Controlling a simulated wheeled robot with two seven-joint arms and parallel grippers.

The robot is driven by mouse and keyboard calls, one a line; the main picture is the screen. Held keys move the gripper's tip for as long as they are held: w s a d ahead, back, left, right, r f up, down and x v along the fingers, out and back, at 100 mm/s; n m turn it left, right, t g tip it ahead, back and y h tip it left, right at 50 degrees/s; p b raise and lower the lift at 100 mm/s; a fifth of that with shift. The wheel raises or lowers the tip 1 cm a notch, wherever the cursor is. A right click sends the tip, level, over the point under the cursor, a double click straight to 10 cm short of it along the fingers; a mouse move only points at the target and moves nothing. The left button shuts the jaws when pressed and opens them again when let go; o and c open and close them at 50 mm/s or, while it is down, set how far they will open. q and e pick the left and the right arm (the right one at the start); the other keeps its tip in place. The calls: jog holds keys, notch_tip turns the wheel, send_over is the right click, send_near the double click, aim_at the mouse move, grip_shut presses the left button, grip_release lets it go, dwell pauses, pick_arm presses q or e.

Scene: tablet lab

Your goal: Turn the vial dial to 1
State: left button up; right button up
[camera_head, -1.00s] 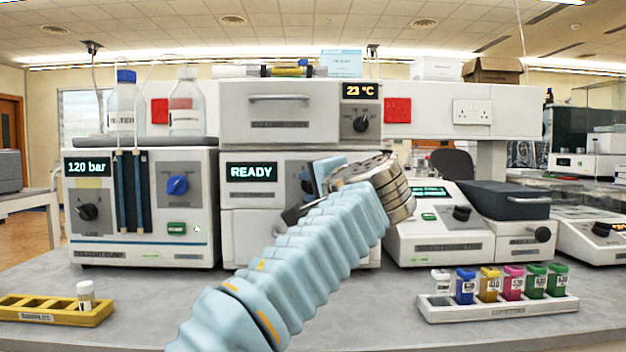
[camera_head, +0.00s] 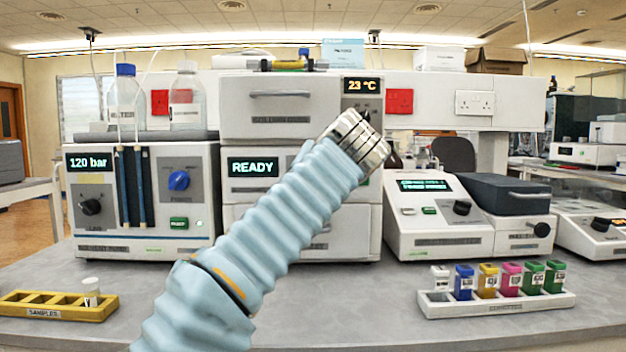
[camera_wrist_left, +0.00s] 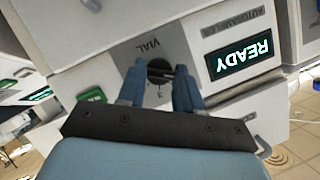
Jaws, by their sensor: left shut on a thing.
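The vial dial (camera_wrist_left: 158,66) is a dark round knob on a grey panel marked VIAL, next to the READY display of the autosampler; the wrist view shows it upside down. My left gripper (camera_wrist_left: 159,84) has its two blue fingers on either side of the knob and is shut on it. A pale line shows on the knob, but its number marks are too small or covered to read. In the head view the READY display (camera_head: 252,167) is clear, while my left arm hides the dial and the fingers. My right gripper is not in view.
A pump unit (camera_head: 143,200) stands left of the autosampler. Another instrument (camera_head: 436,224) stands at its right. A yellow sample rack (camera_head: 45,312) and a white rack (camera_head: 497,304) with several coloured vials sit on the bench front.

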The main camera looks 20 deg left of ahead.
pick_arm(q)
jog(key=shift+f, duration=0.15)
dwell(0.5)
jog(key=o, duration=1)
jog(key=shift+o, duration=0.2)
jog(key=v, duration=1.3)
jog(key=shift+s+r, duration=0.3)
jog(key=shift+d, duration=0.15)
